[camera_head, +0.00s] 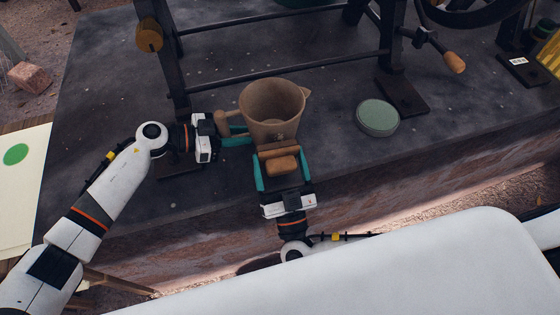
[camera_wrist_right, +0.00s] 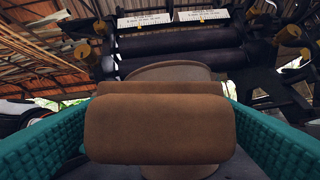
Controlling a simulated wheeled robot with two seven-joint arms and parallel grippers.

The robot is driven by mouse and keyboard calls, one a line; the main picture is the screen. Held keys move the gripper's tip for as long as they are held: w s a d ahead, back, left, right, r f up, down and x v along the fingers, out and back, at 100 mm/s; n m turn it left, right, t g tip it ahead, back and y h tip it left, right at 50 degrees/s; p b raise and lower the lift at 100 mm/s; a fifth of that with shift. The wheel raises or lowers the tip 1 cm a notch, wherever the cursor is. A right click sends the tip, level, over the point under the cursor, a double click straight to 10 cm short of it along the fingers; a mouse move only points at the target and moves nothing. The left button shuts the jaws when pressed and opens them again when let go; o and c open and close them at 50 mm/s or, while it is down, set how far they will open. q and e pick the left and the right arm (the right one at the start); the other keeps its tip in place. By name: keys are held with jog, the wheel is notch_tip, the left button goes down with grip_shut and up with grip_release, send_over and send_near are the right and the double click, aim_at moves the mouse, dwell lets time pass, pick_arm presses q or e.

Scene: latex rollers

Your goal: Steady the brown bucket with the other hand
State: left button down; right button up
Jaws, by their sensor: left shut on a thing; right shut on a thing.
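The brown bucket (camera_head: 272,112) stands upright on the dark stone slab, with a spout on its right rim and a handle on its left. My left gripper (camera_head: 238,135) is shut at that left handle, its teal fingers close to the bucket wall. My right gripper (camera_head: 281,159) is at the bucket's near side, its teal fingers wide apart on either side of a thick brown grip piece (camera_head: 283,166). This piece fills the right wrist view (camera_wrist_right: 160,128), with the bucket (camera_wrist_right: 168,72) behind it. The exact finger contact is partly hidden.
A round grey-green disc (camera_head: 377,117) lies on the slab (camera_head: 330,140) to the right. A dark metal frame with a wooden crank handle (camera_head: 454,62) stands behind. A pale board with a green spot (camera_head: 16,154) is at the left. The slab's front edge runs just below the bucket.

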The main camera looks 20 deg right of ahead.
aim_at(284, 172)
jog(key=shift+w+r, duration=0.15)
jog(key=shift+w, duration=0.95)
jog(key=shift+d, duration=0.15)
jog(key=shift+d, duration=1.75)
jog(key=shift+a, duration=1.9)
jog(key=shift+s+f, duration=0.2)
jog(key=shift+s, duration=1.3)
jog(key=shift+s+f, duration=0.15)
jog(key=shift+s, duration=1.35)
jog(key=shift+s+f, duration=0.2)
jog(key=shift+s, duration=1.3)
